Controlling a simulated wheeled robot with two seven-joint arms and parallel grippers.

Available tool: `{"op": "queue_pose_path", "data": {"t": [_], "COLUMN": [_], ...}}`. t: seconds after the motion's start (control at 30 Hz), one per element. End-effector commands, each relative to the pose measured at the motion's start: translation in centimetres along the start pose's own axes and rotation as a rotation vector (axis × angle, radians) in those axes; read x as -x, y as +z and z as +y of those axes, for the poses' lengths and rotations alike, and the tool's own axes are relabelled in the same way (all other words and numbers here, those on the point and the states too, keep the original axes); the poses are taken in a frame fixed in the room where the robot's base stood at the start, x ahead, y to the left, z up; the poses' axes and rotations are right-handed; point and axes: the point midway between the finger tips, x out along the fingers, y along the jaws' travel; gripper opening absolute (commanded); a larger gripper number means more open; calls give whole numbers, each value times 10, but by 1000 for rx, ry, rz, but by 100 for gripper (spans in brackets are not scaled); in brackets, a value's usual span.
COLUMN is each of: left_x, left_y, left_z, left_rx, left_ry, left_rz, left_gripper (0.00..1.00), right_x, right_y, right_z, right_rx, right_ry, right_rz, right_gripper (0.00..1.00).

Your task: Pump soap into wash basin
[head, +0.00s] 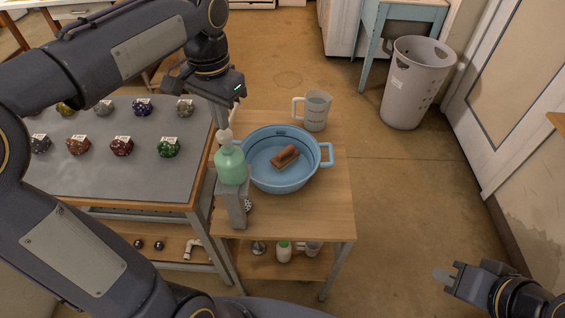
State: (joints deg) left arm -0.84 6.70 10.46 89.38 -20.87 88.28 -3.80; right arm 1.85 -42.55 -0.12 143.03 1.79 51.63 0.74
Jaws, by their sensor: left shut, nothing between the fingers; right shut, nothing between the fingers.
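A green soap pump bottle (231,166) stands upright on a grey stand (237,207) at the left edge of a small wooden table. The blue wash basin (322,166) stands right beside it, with a brown brush or block (285,157) inside. My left gripper (224,128) is shut and points down directly over the bottle's pale pump head. Its fingertips are at or just above the pump; whether they touch, I cannot tell. My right gripper (440,275) is shut and empty at the lower right, over the floor and away from the table.
A clear measuring jug (315,111) stands behind the basin. The grey table (70,177) at left holds several coloured, tagged lumps. A lower shelf holds small bottles (284,251). A grey laundry basket (410,85) stands at the back right. The table's front right is clear.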

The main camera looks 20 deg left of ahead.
Motion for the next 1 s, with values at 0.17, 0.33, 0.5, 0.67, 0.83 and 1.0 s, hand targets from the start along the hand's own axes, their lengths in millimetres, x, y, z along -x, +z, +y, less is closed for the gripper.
{"op": "queue_pose_path", "data": {"t": [0.17,0.33,0.5,0.67,0.83,1.0], "left_x": [0,-2,-8,-13,-19,-26], "left_y": [0,0,0,0,0,0], "left_z": [0,0,0,0,0,0], "left_rx": [0,0,0,0,0,0], "left_ry": [0,0,0,0,0,0], "left_rz": [1,1,0,0,0,0], "left_gripper": [0,0,0,0,0,0], "right_x": [0,-1,-5,-8,-11,-14], "right_y": [0,1,2,4,5,7], "right_z": [0,1,2,4,5,6], "right_rx": [0,0,0,0,0,0], "right_ry": [0,0,0,0,0,0], "right_rz": [0,0,0,0,0,0], "right_gripper": [0,0,0,0,0,0]}}
